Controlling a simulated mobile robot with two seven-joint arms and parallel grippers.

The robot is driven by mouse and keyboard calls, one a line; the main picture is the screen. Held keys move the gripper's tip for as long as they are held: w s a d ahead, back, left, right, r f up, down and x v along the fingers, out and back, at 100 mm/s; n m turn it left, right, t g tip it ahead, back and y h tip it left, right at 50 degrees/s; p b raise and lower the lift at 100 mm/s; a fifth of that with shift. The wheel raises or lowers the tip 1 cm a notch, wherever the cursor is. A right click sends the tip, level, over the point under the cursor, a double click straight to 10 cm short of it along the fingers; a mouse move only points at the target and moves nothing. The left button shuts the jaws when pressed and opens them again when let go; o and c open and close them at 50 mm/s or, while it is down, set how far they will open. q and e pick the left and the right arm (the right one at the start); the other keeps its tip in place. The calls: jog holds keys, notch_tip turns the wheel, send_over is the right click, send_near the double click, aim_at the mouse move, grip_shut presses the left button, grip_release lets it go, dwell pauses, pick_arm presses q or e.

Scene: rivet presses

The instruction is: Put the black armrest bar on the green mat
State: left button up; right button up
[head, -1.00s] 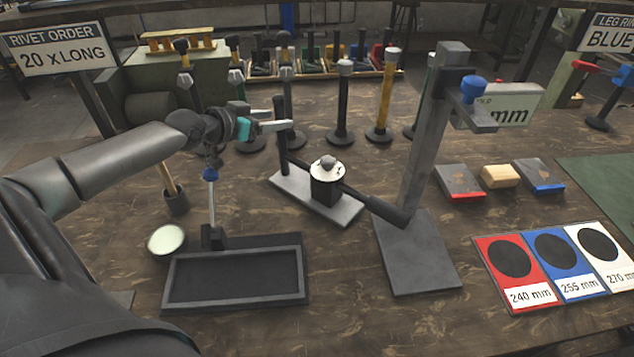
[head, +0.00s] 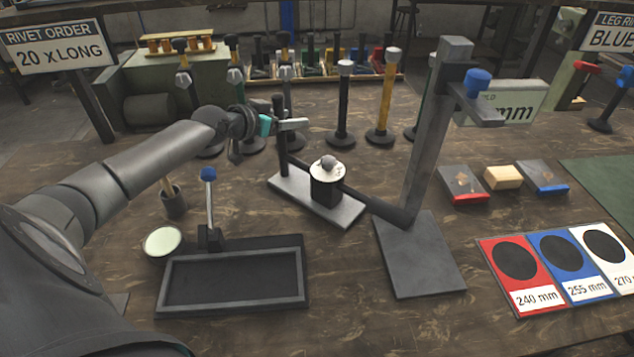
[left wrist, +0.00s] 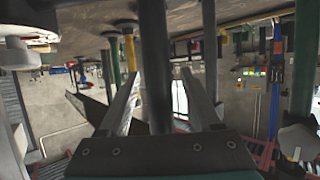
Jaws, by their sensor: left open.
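The black armrest bar (head: 385,208) slopes low behind a small black block, from the grey plate's upright black post (head: 280,130) to the foot of the grey press stand. Post and bar look like one piece, but I cannot be sure. My left gripper (head: 292,124) is at the post, with fingers pointing right. In the left wrist view the dark post (left wrist: 154,60) stands between the open fingers (left wrist: 158,85), apart from both. The green mat (head: 610,190) lies at the right edge, partly cut off. My right gripper is out of view.
A grey press stand (head: 425,140) rises right of the bar. A black tray (head: 235,303) and a blue-knobbed lever (head: 209,190) are in front. Several upright posts stand behind.

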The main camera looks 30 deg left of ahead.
pick_arm(q)
grip_shut()
dwell(0.5)
dwell(0.8)
jog(key=shift+r, duration=0.1)
